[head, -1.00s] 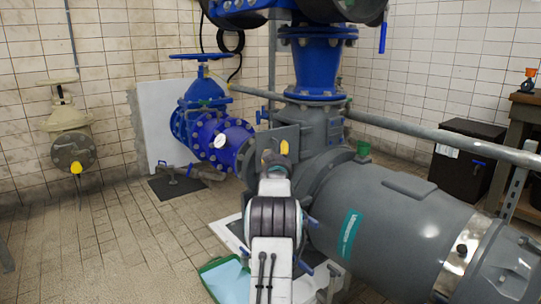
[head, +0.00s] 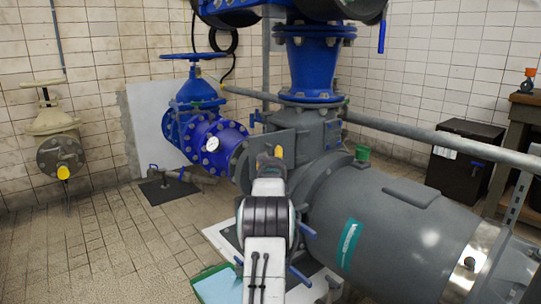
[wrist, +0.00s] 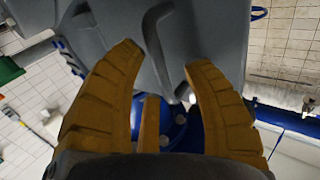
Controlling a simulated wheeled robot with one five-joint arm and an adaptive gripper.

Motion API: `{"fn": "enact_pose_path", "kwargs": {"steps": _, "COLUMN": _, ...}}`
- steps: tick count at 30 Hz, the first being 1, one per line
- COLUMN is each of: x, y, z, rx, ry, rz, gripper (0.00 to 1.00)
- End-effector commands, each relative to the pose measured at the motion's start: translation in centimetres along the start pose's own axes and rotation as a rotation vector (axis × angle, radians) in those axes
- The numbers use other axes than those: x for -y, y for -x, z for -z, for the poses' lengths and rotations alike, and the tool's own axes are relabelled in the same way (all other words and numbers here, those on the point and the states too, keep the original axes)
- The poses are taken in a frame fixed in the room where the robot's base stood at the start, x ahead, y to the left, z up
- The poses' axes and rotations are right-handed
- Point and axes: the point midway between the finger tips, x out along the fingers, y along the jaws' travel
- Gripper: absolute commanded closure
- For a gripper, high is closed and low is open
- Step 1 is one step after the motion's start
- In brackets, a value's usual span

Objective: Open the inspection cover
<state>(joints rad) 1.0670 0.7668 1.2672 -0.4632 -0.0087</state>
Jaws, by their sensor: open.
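The inspection cover appears to be the flat grey plate (head: 279,143) on the side of the grey pump housing, just beyond my arm. In the wrist view a grey panel (wrist: 105,25) with a bent grey handle (wrist: 152,38) fills the upper middle. My gripper (wrist: 163,58) is open, its yellow fingers spread below and to either side of the handle's lower end. I cannot tell whether they touch it. In the head view my gripper (head: 279,153) is mostly hidden behind my own arm, with only a yellow fingertip showing in front of the plate.
The large grey pump body (head: 390,215) lies close on the right. A blue valve (head: 195,100) with a gauge stands beyond on the left. A grey rail (head: 440,135) runs across the right. A green tray (head: 215,284) lies on the floor below. The tiled floor at left is open.

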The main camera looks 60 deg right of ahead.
Motion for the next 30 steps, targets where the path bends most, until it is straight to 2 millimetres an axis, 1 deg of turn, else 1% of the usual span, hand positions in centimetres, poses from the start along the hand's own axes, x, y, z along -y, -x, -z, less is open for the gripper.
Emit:
{"fn": "enact_pose_path", "kwargs": {"steps": 3, "x": -0.31, "y": -0.01, "z": 0.0, "rx": 0.0, "ry": 0.0, "rz": -0.004, "gripper": 0.55}}
{"fn": "enact_pose_path", "kwargs": {"steps": 11, "x": -0.36, "y": -0.02, "z": -0.01, "rx": 0.0, "ry": 0.0, "rz": -0.005, "gripper": 0.55}}
{"fn": "enact_pose_path", "kwargs": {"steps": 12, "x": -0.35, "y": -0.02, "z": 0.0, "rx": 0.0, "ry": 0.0, "rz": -0.005, "gripper": 0.52}}
{"fn": "enact_pose_path", "kwargs": {"steps": 28, "x": -0.3, "y": -0.01, "z": -0.03, "rx": 0.001, "ry": 0.0, "rz": -0.004, "gripper": 1.0}}
{"fn": "enact_pose_path", "kwargs": {"steps": 30, "x": -0.29, "y": -0.01, "z": -0.05, "rx": 0.001, "ry": 0.0, "rz": -0.004, "gripper": 1.0}}
